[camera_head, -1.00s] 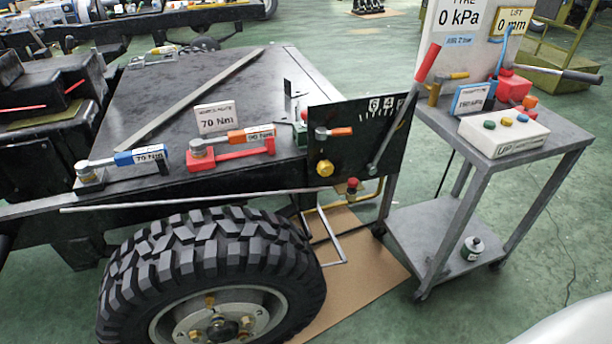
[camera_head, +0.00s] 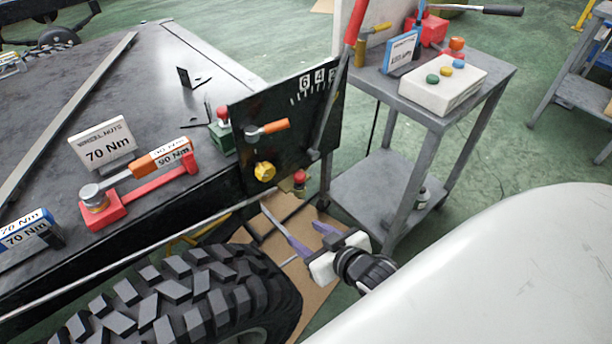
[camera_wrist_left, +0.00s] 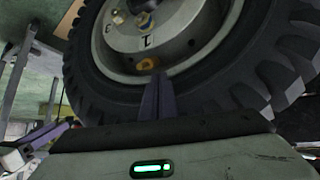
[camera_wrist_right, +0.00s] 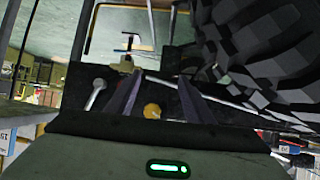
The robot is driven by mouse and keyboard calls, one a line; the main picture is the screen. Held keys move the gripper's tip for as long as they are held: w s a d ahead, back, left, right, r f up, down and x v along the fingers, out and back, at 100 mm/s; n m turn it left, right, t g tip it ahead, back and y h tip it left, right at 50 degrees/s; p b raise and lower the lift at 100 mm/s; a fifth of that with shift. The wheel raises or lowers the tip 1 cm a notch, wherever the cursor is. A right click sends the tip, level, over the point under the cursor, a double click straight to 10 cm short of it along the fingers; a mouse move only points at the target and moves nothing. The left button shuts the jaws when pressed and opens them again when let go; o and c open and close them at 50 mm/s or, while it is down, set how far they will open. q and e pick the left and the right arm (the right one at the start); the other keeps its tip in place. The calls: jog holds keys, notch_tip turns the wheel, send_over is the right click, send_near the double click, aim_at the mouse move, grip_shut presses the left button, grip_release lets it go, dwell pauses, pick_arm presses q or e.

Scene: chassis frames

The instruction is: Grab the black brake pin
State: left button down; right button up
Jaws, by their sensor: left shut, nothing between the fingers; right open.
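I cannot make out a black brake pin for certain in any view. The black panel (camera_head: 240,115) at the truck's edge carries an orange-handled lever (camera_head: 268,129) and a yellow knob (camera_head: 264,171). A red-topped fitting (camera_head: 300,178) sits at its lower edge. My right gripper (camera_head: 289,217) is open and empty, below the panel and beside the tyre. In the right wrist view, the yellow knob (camera_wrist_right: 152,110) shows between its fingers, apart from them. My left gripper (camera_wrist_left: 158,74) shows only in the left wrist view, shut and empty in front of the wheel hub (camera_wrist_left: 155,35).
The big tyre (camera_head: 180,300) stands close to the left of my right gripper. A grey trolley (camera_head: 440,121) with a white button box (camera_head: 445,82) stands to the right. A cardboard sheet (camera_head: 310,290) covers the floor below.

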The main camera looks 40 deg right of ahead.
jog(key=m+t+h, duration=0.2)
send_near(300, 176)
jog(key=b+x, duration=0.2)
jog(key=x, duration=0.6)
jog(key=shift+w+d+f+b, duration=0.1)
jog(key=shift+w+f+b, duration=0.05)
jog(key=shift+b, duration=0.2)
jog(key=shift+w+f, duration=0.1)
jog(key=shift+w, duration=0.2)
pick_arm(q)
jog(key=shift+s+d+f, duration=0.1)
jog(key=shift+s+f, duration=0.1)
jog(key=shift+f, duration=0.35)
jog(key=shift+s+d+f, duration=0.1)
jog(key=shift+s+f, duration=0.05)
jog(key=shift+f, duration=0.4)
pick_arm(e)
jog(key=c, duration=1.1)
pick_arm(q)
jog(key=shift+a, duration=0.1)
pick_arm(e)
grip_shut()
pick_arm(q)
jog(key=shift+f, duration=0.1)
